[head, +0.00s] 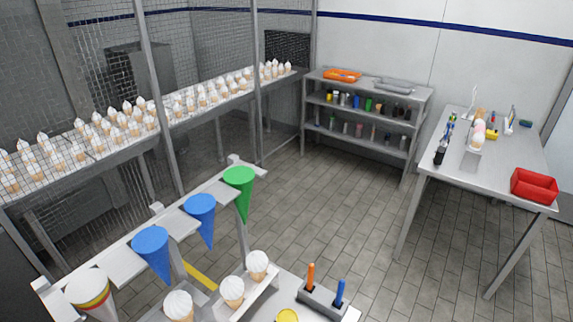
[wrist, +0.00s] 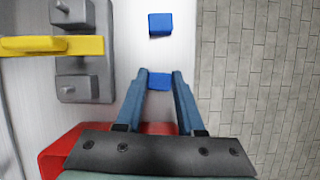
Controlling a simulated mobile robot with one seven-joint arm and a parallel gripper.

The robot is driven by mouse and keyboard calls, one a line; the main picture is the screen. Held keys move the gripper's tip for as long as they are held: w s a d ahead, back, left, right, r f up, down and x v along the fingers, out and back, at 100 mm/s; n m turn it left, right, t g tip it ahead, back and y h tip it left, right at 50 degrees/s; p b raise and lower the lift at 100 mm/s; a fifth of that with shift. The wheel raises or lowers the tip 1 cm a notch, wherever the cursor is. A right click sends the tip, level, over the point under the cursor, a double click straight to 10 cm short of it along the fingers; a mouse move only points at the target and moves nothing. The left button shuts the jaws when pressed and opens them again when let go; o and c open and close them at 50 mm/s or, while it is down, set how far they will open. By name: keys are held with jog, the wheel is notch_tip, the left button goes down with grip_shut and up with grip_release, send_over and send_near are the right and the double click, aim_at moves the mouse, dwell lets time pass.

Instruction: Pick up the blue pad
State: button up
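In the wrist view, my gripper (wrist: 160,75) points away over a pale table top, its two blue-grey fingers apart. A small blue pad (wrist: 159,81) shows between the fingertips and nearly fills the gap. I cannot tell whether the fingers press on it or only stand on either side, or whether it rests on the table. A second blue block (wrist: 160,24) lies beyond the fingertips on the bare surface. My gripper does not show in the head view, and I cannot make out the pad there.
In the wrist view, a yellow bar (wrist: 50,46) crosses a grey holder (wrist: 84,88) at left. A red bin (wrist: 58,152) sits partly under my gripper. Tiled floor lies right of the table edge. In the head view, a cone rack (head: 178,217) stands in front; open floor lies beyond.

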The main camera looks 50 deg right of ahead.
grip_shut()
notch_tip(320, 180, up, 15)
jog(key=p, duration=0.5)
jog(key=shift+p, duration=0.4)
dwell(1.0)
dwell(0.6)
